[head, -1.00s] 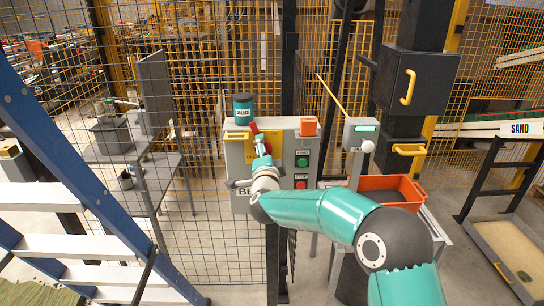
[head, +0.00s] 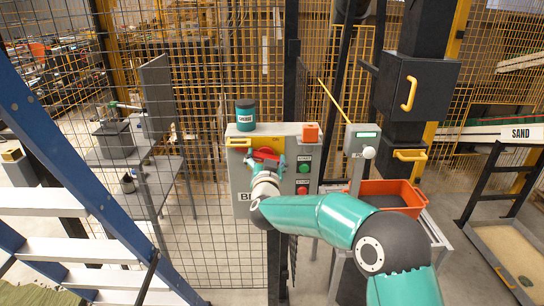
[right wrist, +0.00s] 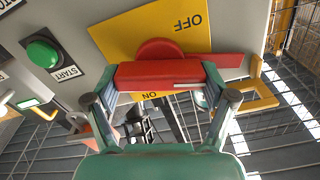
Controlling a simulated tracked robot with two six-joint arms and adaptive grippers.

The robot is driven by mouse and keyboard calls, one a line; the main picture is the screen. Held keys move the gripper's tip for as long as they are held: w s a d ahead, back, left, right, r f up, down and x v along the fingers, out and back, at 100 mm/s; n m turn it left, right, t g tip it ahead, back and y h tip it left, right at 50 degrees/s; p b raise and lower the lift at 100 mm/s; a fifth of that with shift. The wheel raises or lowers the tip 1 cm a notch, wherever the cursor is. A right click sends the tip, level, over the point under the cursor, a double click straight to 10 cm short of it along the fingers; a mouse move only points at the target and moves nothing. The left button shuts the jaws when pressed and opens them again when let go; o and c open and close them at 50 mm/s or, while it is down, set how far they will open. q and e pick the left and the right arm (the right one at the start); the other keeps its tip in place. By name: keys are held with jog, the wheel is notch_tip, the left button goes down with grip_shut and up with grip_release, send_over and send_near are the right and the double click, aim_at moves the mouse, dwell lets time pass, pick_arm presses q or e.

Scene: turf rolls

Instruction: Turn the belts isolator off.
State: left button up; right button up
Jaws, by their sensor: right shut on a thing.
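The belts isolator is a grey box (head: 240,190) with a yellow plate (right wrist: 150,30) and a red handle (head: 268,154). In the right wrist view the plate reads OFF above the handle and ON below it, both upside down. The red handle (right wrist: 172,74) lies about level there, between the two words. My right gripper (head: 263,164) is shut on the handle, with one finger on each side in the right wrist view. Its arm hides the box's lower front in the head view. My left gripper is not in view.
A green start button (head: 304,169) and a red button (head: 302,190) sit right of the handle. A blue ladder (head: 75,150) stands at left, an orange bin (head: 405,196) at right.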

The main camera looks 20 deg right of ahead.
jog(key=shift+a+f+n+p, duration=0.15)
jog(key=shift+f+n+p, duration=0.45)
jog(key=shift+n, duration=1)
jog(key=shift+s+f, duration=0.1)
jog(key=shift+f, duration=0.1)
jog(key=o, duration=0.9)
jog(key=shift+o, duration=0.5)
jog(key=shift+r, duration=0.3)
jog(key=shift+s+r, duration=0.1)
jog(key=v, duration=1.1)
jog(key=shift+s, duration=0.3)
